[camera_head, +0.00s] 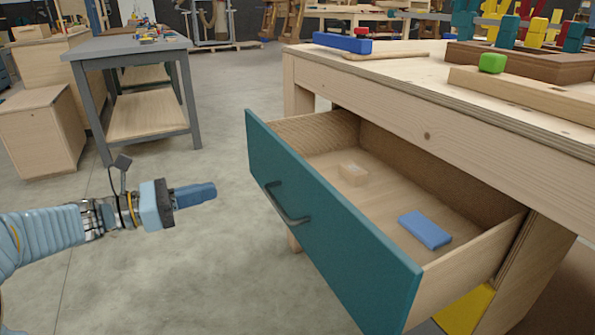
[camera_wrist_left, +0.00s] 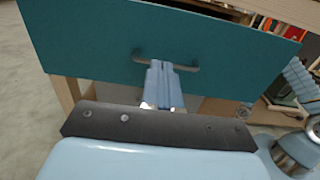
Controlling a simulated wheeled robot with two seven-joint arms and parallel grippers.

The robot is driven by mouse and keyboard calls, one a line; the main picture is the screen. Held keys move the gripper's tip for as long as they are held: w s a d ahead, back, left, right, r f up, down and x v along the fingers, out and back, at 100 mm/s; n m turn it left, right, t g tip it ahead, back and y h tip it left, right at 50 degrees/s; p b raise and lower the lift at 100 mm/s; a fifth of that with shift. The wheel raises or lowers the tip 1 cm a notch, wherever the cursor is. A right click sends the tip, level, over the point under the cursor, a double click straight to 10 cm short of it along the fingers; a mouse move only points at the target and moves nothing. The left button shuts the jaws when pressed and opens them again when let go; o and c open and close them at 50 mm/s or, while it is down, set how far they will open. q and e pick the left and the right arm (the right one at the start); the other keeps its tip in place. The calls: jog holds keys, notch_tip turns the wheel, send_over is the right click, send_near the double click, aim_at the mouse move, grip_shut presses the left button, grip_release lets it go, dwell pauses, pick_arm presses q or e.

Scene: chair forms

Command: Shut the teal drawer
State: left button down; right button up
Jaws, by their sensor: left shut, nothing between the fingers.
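The teal drawer (camera_head: 330,225) is pulled well out of the wooden workbench (camera_head: 480,105). Its dark bar handle (camera_head: 287,203) is on the teal front panel. In the left wrist view the blue fingers (camera_wrist_left: 162,66) point at the teal front (camera_wrist_left: 110,45), overlapping the handle (camera_wrist_left: 190,67); contact cannot be told. My right gripper is not in view.
The benchtop holds a blue bar (camera_head: 342,43), a green block (camera_head: 492,63) and a wooden tray (camera_head: 520,60) of coloured pieces. A grey table (camera_head: 125,48) and wooden cabinet (camera_head: 45,130) stand at left. The floor before the drawer is clear.

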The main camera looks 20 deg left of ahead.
aim_at(288, 172)
pick_arm(q)
jog(key=b+x, duration=0.1)
jog(key=x, duration=1.3)
jog(key=shift+w+d+b, duration=0.2)
jog(key=shift+d+b, duration=0.05)
jog(key=shift+b, duration=0.1)
jog(key=x, duration=2.7)
jog(key=shift+w+d+p, duration=0.15)
jog(key=shift+d+p, duration=0.15)
jog(key=shift+p, duration=0.05)
jog(key=shift+r, duration=0.25)
